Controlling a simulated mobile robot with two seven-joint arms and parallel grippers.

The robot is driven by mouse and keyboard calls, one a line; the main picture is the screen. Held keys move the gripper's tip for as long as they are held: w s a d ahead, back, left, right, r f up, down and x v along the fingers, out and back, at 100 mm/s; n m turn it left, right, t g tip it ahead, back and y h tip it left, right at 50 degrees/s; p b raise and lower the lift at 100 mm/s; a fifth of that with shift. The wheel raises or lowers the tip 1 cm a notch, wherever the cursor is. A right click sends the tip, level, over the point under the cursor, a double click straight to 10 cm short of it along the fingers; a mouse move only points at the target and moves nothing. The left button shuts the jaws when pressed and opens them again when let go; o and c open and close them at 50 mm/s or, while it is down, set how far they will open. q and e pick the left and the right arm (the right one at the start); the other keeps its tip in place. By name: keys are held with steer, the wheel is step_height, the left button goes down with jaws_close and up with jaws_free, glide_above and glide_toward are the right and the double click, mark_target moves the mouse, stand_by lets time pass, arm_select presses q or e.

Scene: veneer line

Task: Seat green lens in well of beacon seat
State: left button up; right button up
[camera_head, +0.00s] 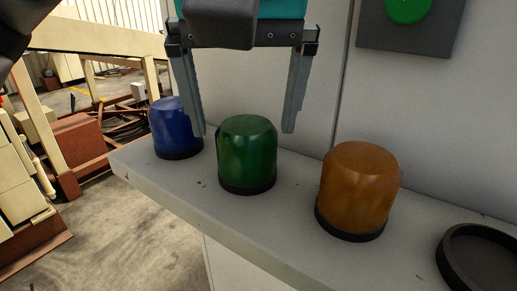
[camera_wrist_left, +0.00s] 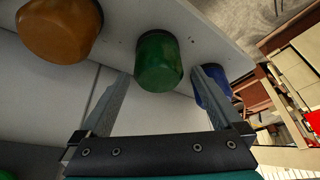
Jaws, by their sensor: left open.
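The green lens (camera_head: 247,153) stands upright on a pale shelf, between a blue lens (camera_head: 172,128) on its left and an orange lens (camera_head: 360,185) on its right. My left gripper (camera_head: 244,132) is open, with its fingers pointing down above and around the green lens; no finger visibly touches it. In the left wrist view the green lens (camera_wrist_left: 158,62) lies just beyond and between the open fingertips (camera_wrist_left: 162,82). A black round dish with a raised rim (camera_head: 448,262), perhaps the beacon seat, is cut off at the right edge of the head view. My right gripper is not in view.
The pale shelf (camera_head: 270,217) carries the lenses along a grey wall (camera_head: 425,120). A dark plate with a green disc (camera_head: 408,8) is on that wall. The blue lens is close to the left finger. Beyond the shelf's front edge is open floor (camera_head: 130,240).

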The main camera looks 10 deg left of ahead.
mark_target(246, 129)
arm_select(q)
steer(key=shift+x, duration=2.7)
steer(key=shift+d, duration=0.1)
steer(key=c, duration=1.1)
steer(key=shift+c, duration=0.2)
steer(key=shift+r, duration=0.15)
